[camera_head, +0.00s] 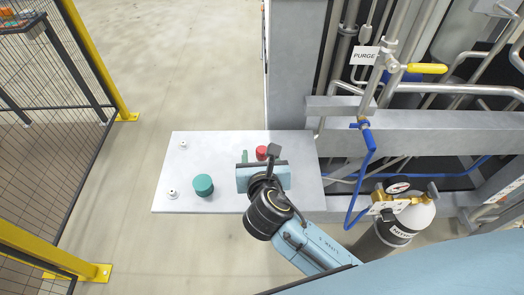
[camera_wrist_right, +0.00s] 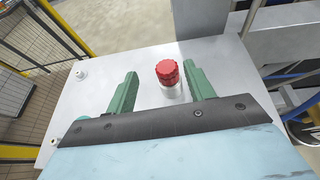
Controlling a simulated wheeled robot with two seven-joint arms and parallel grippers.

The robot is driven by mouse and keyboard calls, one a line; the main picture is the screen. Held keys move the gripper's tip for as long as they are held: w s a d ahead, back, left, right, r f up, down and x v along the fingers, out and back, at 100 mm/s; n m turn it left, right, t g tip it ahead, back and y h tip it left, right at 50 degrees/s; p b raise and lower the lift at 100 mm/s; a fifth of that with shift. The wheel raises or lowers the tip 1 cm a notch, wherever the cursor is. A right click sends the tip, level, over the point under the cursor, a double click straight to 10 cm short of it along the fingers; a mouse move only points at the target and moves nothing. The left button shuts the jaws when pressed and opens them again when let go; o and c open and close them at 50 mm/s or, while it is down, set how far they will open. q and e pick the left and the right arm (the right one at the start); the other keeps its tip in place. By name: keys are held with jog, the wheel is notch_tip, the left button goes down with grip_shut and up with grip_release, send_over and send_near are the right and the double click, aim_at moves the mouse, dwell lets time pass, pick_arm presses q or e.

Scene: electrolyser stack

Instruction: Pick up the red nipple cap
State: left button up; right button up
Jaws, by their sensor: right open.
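The red nipple cap (camera_head: 262,152) stands upright on a white-grey plate (camera_head: 220,150), just beyond my right gripper in the head view. In the right wrist view the red cap (camera_wrist_right: 168,72) sits on a pale cylindrical base, between the lines of the two green fingers and nearer the right one. My right gripper (camera_wrist_right: 160,88) is open and empty, its fingers spread either side of the cap; I cannot tell whether they are level with it. In the head view my right gripper (camera_head: 259,160) partly hides the plate. My left gripper is not in view.
A green round cap (camera_head: 203,185) stands on the plate left of my gripper. Small bolts sit on the plate's left side. A grey upright panel (camera_head: 296,70) rises behind the plate. Pipes, a blue hose and a gas cylinder (camera_head: 395,225) are at right. Yellow-posted fencing is at left.

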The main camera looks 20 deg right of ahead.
aim_at(262, 149)
jog(key=x, duration=0.5)
jog(key=shift+d+f, duration=0.3)
jog(key=shift+d, duration=0.05)
jog(key=shift+s, duration=0.1)
jog(key=shift+r, duration=0.1)
jog(key=c, duration=1.1)
